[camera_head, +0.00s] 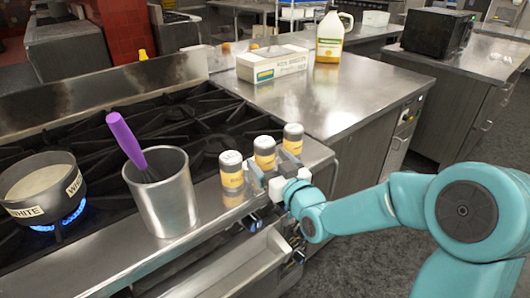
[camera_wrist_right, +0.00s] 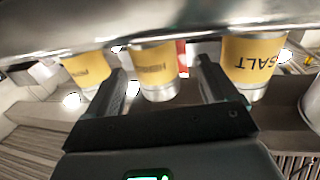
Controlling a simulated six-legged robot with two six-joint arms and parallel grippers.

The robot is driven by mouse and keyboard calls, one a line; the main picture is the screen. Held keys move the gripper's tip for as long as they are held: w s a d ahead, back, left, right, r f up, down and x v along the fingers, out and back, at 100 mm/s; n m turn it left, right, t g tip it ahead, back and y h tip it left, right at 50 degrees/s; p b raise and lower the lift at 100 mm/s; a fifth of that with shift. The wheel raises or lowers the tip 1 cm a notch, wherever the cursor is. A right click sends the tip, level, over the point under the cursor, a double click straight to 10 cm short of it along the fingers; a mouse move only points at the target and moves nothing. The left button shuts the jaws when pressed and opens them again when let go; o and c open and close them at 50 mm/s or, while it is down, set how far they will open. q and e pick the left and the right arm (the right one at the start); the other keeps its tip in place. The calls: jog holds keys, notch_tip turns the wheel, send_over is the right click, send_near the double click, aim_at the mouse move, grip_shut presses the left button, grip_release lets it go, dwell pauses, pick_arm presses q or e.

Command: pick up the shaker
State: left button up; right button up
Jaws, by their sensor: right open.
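Three shakers with yellow labels and pale lids stand in a row on the stove's front ledge: a near-left one (camera_head: 232,174), a middle one (camera_head: 265,151) and a far-right one (camera_head: 292,139). My right gripper (camera_head: 271,166) is open at the middle shaker, coming from the front. In the right wrist view, the middle shaker (camera_wrist_right: 157,72) stands between the two spread fingers, with a gap to each. A shaker labelled SALT (camera_wrist_right: 252,66) is outside the right finger; another shaker (camera_wrist_right: 84,68) is outside the left finger. The middle label is too blurred to read. My left gripper is not in view.
A steel container (camera_head: 165,200) holding a purple-handled whisk (camera_head: 125,140) stands left of the shakers. A pot (camera_head: 40,185) sits over a lit blue flame. A white box (camera_head: 272,64) and a yellow jug (camera_head: 330,38) stand on the counter behind, which has free room.

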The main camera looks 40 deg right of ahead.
jog(key=w, duration=0.2)
jog(key=w+d+p, duration=0.1)
jog(key=w, duration=0.2)
jog(key=shift+w+r, duration=0.1)
jog(key=shift+w, duration=0.05)
jog(key=c, duration=1.2)
jog(key=shift+o, duration=0.2)
notch_tip(320, 180, up, 25)
jog(key=p, duration=0.6)
